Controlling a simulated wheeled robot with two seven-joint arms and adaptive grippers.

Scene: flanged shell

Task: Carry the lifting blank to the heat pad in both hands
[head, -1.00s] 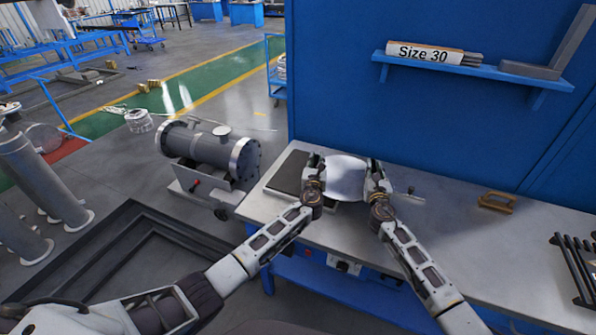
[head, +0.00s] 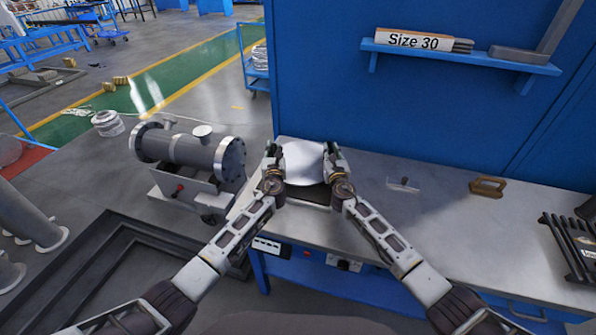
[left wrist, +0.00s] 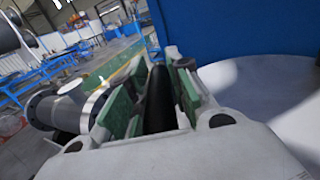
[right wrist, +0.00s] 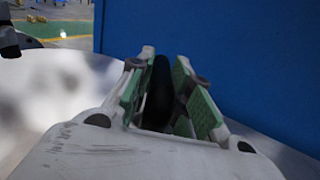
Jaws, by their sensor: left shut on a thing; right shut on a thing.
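The blank (head: 303,165) is a smooth silvery piece held between my two grippers at the bench's left end. Its pale surface also shows at the right of the left wrist view (left wrist: 245,80) and at the left of the right wrist view (right wrist: 50,95). My left gripper (head: 271,152) is shut on a dark grip at its left side. My right gripper (head: 333,152) is shut on a similar dark grip at its right side. The dark heat pad (head: 312,195) lies below the blank, mostly hidden by it and my arms. The gap between them is unclear.
The grey benchtop (head: 430,215) is mostly clear to the right. It carries a small clear-and-metal item (head: 403,184), a brown block (head: 487,187) and a dark rack (head: 570,245). A blue wall with a shelf (head: 460,55) stands behind. A flanged vessel (head: 190,150) stands to the left.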

